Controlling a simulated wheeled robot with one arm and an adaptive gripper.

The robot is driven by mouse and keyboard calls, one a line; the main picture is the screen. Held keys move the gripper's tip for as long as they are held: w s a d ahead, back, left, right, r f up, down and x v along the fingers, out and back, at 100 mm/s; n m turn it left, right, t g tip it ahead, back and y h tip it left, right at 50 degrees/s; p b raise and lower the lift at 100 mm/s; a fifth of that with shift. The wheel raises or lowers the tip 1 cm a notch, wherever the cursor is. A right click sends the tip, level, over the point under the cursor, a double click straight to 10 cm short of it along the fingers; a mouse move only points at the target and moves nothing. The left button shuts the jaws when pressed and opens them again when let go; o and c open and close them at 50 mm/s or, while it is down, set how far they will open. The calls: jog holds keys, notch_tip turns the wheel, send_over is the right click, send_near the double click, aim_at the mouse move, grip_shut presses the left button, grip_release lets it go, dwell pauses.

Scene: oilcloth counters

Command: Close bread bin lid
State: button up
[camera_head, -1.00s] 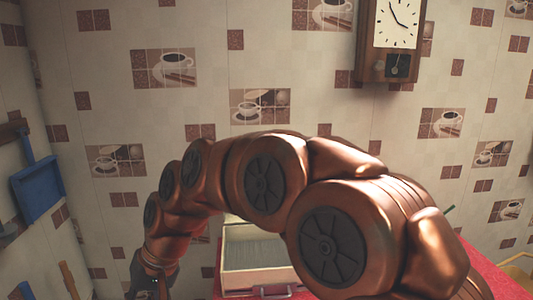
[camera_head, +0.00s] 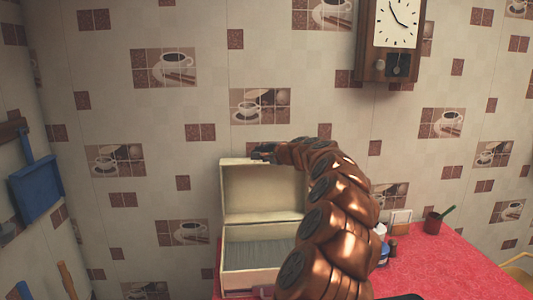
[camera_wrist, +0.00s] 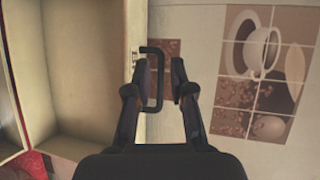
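The cream bread bin (camera_head: 252,282) stands on the red counter, left of my arm in the head view. Its lid (camera_head: 262,190) is raised upright, and the bin's inside shows below it. In the wrist view the lid (camera_wrist: 85,60) fills the left side, with a dark bracket handle (camera_wrist: 153,108) on its edge. My gripper (camera_wrist: 160,68) is open, and the handle shows between its fingers, close to the left one. I cannot tell whether they touch. In the head view my gripper (camera_head: 263,152) is at the lid's top edge, partly hidden by my arm.
A cup with a green stick (camera_head: 433,222), small bottles (camera_head: 382,250) and a card holder (camera_head: 400,222) stand right of my arm. The red counter (camera_head: 450,265) is clear at the front right. A clock (camera_head: 392,35) hangs on the tiled wall behind.

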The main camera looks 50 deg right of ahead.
jog(key=shift+m+h, duration=0.8)
jog(key=shift+h, duration=0.1)
jog(key=d, duration=0.4)
jog(key=d+f, duration=0.1)
jog(key=d, duration=0.1)
jog(key=shift+w+d+f+p, duration=0.1)
jog(key=shift+w+d+p, duration=0.05)
jog(key=shift+w+p, duration=0.25)
jog(key=shift+w+d+f, duration=0.15)
jog(key=shift+w+f, duration=0.15)
jog(key=shift+w, duration=0.35)
jog(key=shift+p+x, duration=0.6)
jog(key=shift+x, duration=0.95)
jog(key=shift+r, duration=0.1)
jog(key=shift+c, duration=0.2)
grip_shut()
